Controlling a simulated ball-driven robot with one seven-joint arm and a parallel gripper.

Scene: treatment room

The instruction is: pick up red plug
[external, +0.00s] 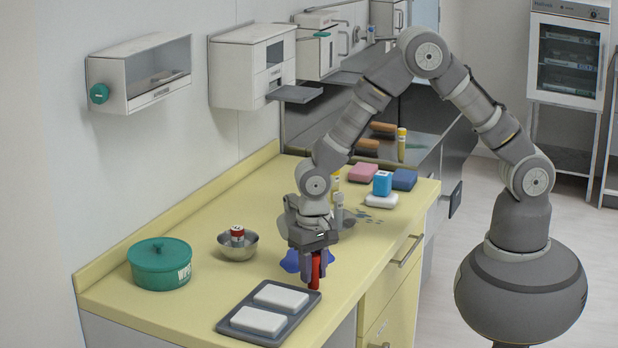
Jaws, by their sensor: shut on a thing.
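The red plug (315,272) is a small upright red cylinder near the front edge of the yellow counter. My gripper (312,262) points down and is shut on the red plug. The plug's upper part is between the fingers, and its lower end shows below them. Whether its bottom touches the counter, I cannot tell. A blue item (290,262) lies flat behind my gripper and is partly hidden by it.
A grey tray (228,324) with two white blocks is close in front. A metal bowl (240,251) holding a red-and-white item and a green lidded tub (160,264) stand left. Coloured blocks, including a pink one (362,173), stand behind. Wall dispensers (140,75) overhang the counter.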

